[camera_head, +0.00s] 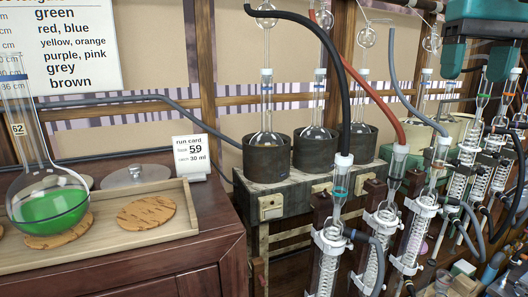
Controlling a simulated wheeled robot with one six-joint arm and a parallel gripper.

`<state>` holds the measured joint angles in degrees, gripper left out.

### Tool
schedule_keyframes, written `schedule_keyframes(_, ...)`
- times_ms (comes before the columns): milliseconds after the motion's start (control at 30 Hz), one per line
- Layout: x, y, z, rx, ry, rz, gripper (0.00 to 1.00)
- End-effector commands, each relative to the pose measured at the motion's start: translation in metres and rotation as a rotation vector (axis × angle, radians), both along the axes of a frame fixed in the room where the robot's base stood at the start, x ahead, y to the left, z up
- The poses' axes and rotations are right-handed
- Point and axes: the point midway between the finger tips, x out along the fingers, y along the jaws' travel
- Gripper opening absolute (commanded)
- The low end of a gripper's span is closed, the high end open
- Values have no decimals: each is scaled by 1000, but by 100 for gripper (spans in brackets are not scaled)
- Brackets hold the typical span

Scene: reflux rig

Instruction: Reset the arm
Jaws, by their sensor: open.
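My gripper (479,66) shows at the top right, dark teal and grey, cut off by the top edge. Its two teal fingers point down and stand apart, with no held object visible between them. It hangs in front of the glassware at the right. How far it is from the glass tubes behind and below it, I cannot tell.
A round flask (48,203) with green liquid stands on a cork mat in a wooden tray (110,248) at left. An empty cork mat (146,212) lies beside it. A run card (190,158) reads 59. Heating mantles (267,160), hoses and coiled condensers (328,262) crowd the middle and right.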

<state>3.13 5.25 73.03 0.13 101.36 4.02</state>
Motion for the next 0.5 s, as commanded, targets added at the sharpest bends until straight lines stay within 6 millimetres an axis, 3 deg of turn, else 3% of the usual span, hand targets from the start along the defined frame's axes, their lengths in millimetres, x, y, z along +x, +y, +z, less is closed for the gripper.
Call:
schedule_keyframes(267,-5,14,-35,-6,-12,87,66)
schedule_keyframes(500,-16,38,-85,2,-34,216,66)
